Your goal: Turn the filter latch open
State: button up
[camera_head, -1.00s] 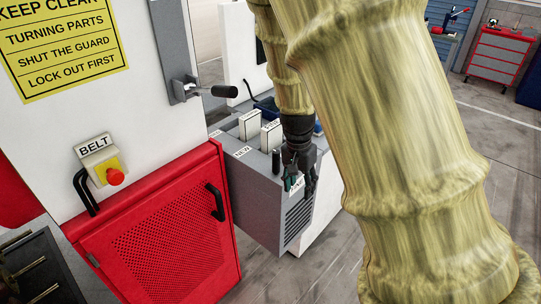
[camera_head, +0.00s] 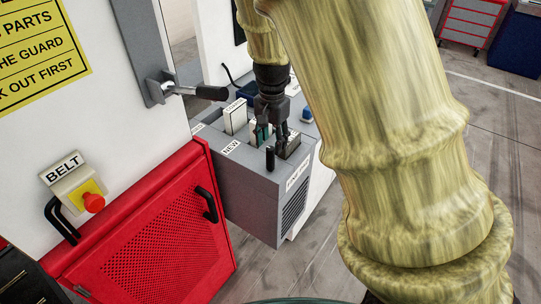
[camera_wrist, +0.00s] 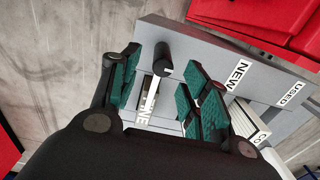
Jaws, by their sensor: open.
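My gripper (camera_head: 273,138) is over the top of a grey box, with its fingers apart and pointing down. In the wrist view, the teal-padded fingers (camera_wrist: 160,88) stand apart with nothing gripped. A black upright peg (camera_head: 270,158), which may be the filter latch's handle, stands near the box's front edge. It also shows in the wrist view (camera_wrist: 163,62), between the two fingers towards their tips. I cannot tell whether they touch it.
The grey box (camera_head: 250,198) has a NEW label and a white filter block (camera_head: 235,116). A black-handled lever (camera_head: 205,92) sticks out from the white panel to its left. A red mesh guard door (camera_head: 160,240) and a BELT button (camera_head: 93,202) are further left. Grey floor lies right.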

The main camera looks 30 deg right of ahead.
aim_at(270, 158)
jog(key=shift+w+a+f+p, duration=0.1)
jog(key=shift+f+p, duration=0.3)
jog(key=shift+f, duration=1.55)
jog(key=shift+w+a+f+p, duration=0.1)
jog(key=shift+f+p, duration=0.3)
jog(key=shift+f, duration=1.55)
grip_shut()
